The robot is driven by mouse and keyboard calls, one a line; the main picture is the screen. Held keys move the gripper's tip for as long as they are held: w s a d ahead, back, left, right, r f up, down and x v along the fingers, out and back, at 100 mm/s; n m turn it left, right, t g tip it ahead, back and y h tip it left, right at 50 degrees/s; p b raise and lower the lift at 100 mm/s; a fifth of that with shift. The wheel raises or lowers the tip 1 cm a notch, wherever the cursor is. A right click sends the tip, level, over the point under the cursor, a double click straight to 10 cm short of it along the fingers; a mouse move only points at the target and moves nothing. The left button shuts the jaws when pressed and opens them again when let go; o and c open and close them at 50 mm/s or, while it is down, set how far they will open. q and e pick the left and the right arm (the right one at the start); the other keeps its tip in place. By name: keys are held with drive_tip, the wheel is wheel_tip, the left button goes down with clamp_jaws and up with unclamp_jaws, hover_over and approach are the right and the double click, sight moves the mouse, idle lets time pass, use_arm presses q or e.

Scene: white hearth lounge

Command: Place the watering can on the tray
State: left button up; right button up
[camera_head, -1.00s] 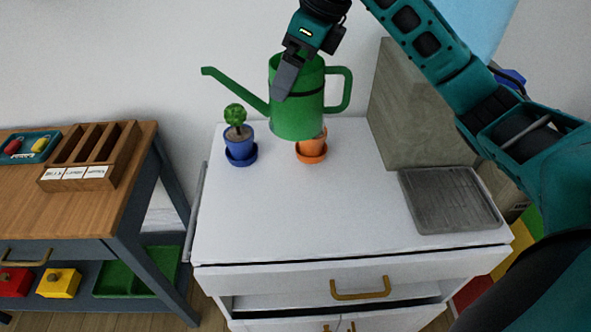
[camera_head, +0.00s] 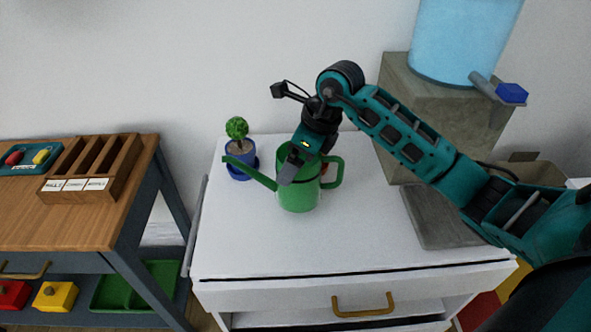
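The green watering can (camera_head: 298,195) is upright over the middle of the white cabinet top, spout to the left and handle to the right. Its base looks at or just above the surface; I cannot tell whether it touches. My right gripper (camera_head: 291,170), on the arm from the right, is at the can's rim and appears shut on it; only one finger shows clearly. The grey tray (camera_head: 428,222) lies on the cabinet's right side, partly hidden by my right arm. The can is left of the tray and apart from it. My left gripper is out of view.
A blue pot with a small plant (camera_head: 239,155) stands behind left of the can. An orange pot is mostly hidden behind the can. A stone-like block (camera_head: 445,105) carries a blue water tank (camera_head: 462,40) behind the tray. The front of the white cabinet top (camera_head: 300,245) is clear.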

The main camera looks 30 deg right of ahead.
drive_tip(key=shift+f, duration=1.6)
drive_tip(key=shift+f, duration=0.2)
drive_tip(key=o, duration=1.6)
drive_tip(key=shift+c, duration=0.2)
drive_tip(key=shift+r, duration=0.1)
